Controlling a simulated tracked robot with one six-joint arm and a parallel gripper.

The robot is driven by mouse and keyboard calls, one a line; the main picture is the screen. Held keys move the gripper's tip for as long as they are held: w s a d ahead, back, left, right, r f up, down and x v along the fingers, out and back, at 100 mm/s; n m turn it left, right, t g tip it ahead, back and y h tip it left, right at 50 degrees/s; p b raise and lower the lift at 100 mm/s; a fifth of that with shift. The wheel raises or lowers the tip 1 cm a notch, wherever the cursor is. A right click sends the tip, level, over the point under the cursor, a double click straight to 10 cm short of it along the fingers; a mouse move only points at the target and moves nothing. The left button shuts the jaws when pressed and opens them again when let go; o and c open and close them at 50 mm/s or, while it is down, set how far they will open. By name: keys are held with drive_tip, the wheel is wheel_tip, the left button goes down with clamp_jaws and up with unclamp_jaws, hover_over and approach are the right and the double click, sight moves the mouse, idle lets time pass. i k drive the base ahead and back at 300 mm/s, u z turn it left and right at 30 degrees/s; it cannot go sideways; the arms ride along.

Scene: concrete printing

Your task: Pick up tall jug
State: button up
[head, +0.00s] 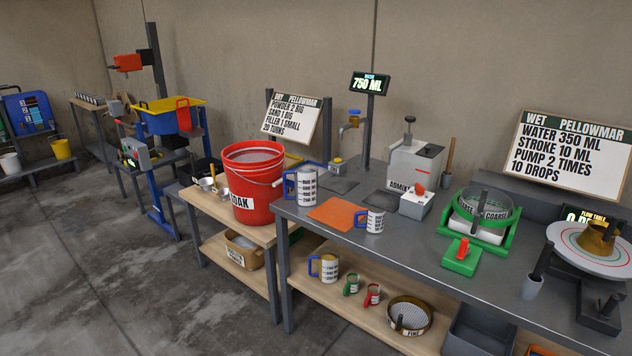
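A tall white jug (305,187) with a blue handle on its left and dark printed marks stands upright at the left end of the grey bench, beside the red bucket. A shorter white jug (376,221), also blue-handled, stands to its right in front. Another white jug with a blue handle (329,268) stands on the lower shelf, its top brownish. My gripper is not in view.
The red bucket (252,190) stands close left of the tall jug on a wooden table. An orange mat (337,214) lies flat between the two bench jugs. A tap (350,124) rises behind. A green sieve stand (482,220) is farther right.

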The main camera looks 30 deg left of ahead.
sight(306, 175)
drive_tip(key=i, duration=0.2)
drive_tip(key=u, duration=2.45)
drive_tip(key=i, duration=1.85)
drive_tip(key=u, duration=0.05)
